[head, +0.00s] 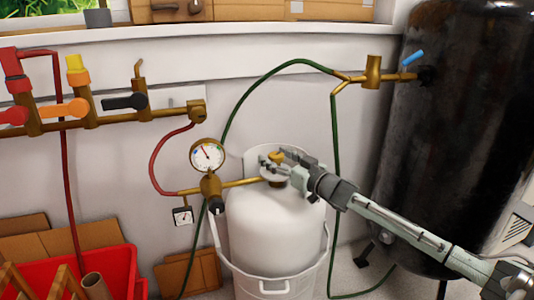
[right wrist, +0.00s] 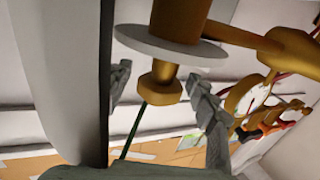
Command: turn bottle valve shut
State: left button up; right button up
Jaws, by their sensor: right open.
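The white gas bottle (head: 270,235) stands upright in the middle of the head view. Its brass valve knob (head: 277,156) is at the top, partly hidden by my right gripper (head: 279,163). In the right wrist view the brass knob (right wrist: 160,84) shows between the two grey fingers of the right gripper (right wrist: 162,85). The fingers are open, one on each side of the knob, with visible gaps. A pale round disc (right wrist: 165,45) sits beside the knob on the same stem. My left gripper is not in view.
A brass pipe leads from the valve to a regulator (head: 210,187) with a round gauge (head: 207,155). Green and red hoses hang close by. A dark tank (head: 450,120) stands at right. A manifold with coloured handles (head: 70,110) runs along the left wall, above a red crate (head: 115,270).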

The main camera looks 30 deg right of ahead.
jog(key=shift+w+a, duration=0.2)
jog(key=shift+w, duration=1.6)
jog(key=shift+c, duration=0.5)
jog(key=c, duration=1.2)
